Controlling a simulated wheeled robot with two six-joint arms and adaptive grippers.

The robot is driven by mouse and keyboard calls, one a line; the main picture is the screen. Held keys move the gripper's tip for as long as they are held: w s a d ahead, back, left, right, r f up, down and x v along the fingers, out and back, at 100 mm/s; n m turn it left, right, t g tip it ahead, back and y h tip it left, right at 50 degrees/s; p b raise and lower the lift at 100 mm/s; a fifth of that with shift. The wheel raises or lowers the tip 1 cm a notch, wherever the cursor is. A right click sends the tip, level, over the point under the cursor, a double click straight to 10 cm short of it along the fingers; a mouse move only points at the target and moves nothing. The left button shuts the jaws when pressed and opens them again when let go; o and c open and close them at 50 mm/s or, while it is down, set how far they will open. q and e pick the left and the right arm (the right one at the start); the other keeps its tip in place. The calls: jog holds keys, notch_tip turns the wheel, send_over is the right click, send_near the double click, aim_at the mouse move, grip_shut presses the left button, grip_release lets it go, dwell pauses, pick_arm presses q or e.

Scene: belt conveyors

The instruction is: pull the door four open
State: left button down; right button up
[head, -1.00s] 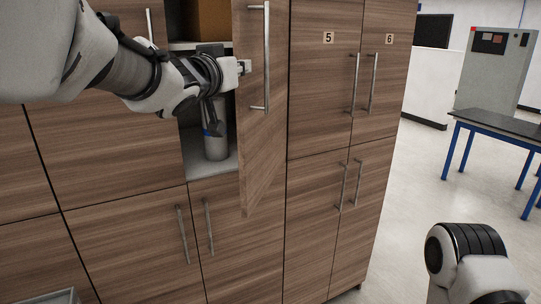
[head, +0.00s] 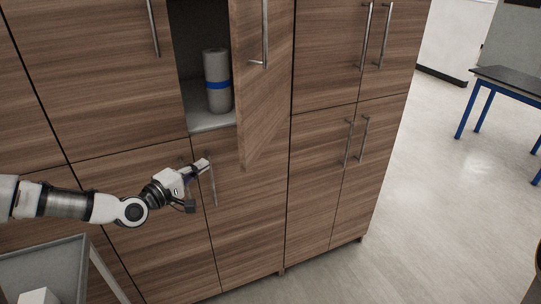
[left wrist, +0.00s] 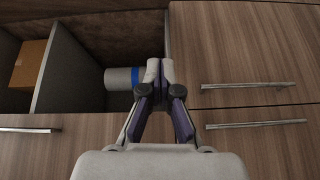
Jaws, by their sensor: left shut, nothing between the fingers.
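Door four, the wooden upper door (head: 262,90) left of the paired doors, stands ajar, swung out on its right side, with a vertical bar handle (head: 265,35). Its number label is out of view. Behind it the compartment shows a grey cylinder with a blue band (head: 217,80). My left gripper (head: 204,164) is below and left of this door, apart from its handle, in front of the lower doors. It is shut and empty. The left wrist view shows its closed fingers (left wrist: 157,68) near the cylinder (left wrist: 122,78) in the picture. My right gripper is out of view.
Lower doors with bar handles (head: 211,180) are close by my left gripper. A grey tray or cart (head: 45,262) stands at lower left. An orange-brown box (left wrist: 28,65) shows in the wrist view. Open floor (head: 440,180) and a blue-legged table (head: 510,82) are at right.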

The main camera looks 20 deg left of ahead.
pick_arm(q)
jog(key=w+d+f+n+b, duration=0.1)
jog(key=w+d, duration=0.5)
jog(key=w, duration=0.3)
jog(key=shift+d+f, duration=0.25)
jog(key=shift+d, duration=0.05)
jog(key=shift+w+a, duration=0.1)
jog(key=shift+w, duration=0.05)
jog(key=shift+f+b, duration=0.1)
jog(key=shift+b, duration=0.2)
